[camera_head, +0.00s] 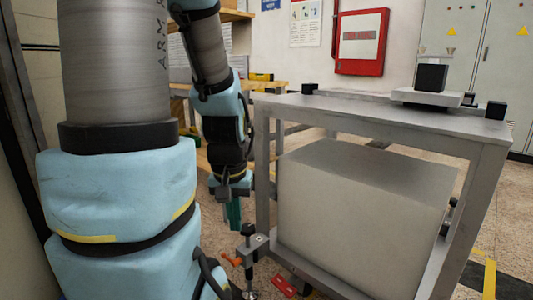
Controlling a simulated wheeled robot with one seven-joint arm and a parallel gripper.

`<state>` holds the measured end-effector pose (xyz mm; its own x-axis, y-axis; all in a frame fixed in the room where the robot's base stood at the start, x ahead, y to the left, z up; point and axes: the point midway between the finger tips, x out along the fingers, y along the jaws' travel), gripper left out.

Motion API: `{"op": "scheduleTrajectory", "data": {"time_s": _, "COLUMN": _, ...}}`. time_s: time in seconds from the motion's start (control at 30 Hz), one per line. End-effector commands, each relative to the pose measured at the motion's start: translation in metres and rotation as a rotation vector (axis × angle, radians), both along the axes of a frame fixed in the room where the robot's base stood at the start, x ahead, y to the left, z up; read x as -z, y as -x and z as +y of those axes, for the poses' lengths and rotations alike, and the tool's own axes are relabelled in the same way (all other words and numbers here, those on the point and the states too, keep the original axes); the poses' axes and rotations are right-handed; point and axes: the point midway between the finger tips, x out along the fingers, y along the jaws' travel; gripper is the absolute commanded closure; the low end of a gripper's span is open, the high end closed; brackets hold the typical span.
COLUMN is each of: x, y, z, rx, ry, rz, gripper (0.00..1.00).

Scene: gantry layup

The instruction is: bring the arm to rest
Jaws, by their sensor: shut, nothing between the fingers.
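My arm fills the left of the head view, with pale blue covers and grey links. Its far part hangs down to the left of the metal table (380,117). My gripper (233,212) points down at the arm's lower end, close to the table's left leg. Its green fingers are small in the picture and look shut and empty. I cannot tell whether the gripper touches anything.
A large grey block (350,225) sits under the tabletop. A black cube (431,78) stands on a pale plate on the table. A clamp-like fitting (250,243) and red parts (283,286) are low beside it. A red cabinet (361,42) hangs behind.

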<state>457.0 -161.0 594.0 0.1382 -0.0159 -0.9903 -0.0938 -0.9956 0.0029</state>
Motion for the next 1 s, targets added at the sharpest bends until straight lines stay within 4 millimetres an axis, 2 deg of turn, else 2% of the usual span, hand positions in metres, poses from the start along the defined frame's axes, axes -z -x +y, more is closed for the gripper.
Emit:
{"op": "scheduleTrajectory", "data": {"time_s": 0.03, "x": -0.018, "y": -0.001, "z": -0.001, "rx": 0.002, "ry": 0.001, "rz": 0.0, "gripper": 1.0}}
{"op": "scheduleTrajectory", "data": {"time_s": 0.17, "x": -0.042, "y": -0.002, "z": -0.002, "rx": 0.004, "ry": 0.0, "rz": 0.001, "gripper": 1.0}}
{"op": "scheduleTrajectory", "data": {"time_s": 0.37, "x": -0.088, "y": -0.002, "z": -0.002, "rx": 0.005, "ry": 0.0, "rz": 0.0, "gripper": 1.0}}
{"op": "scheduleTrajectory", "data": {"time_s": 1.0, "x": -0.283, "y": -0.002, "z": -0.002, "rx": 0.006, "ry": 0.0, "rz": 0.0, "gripper": 1.0}}
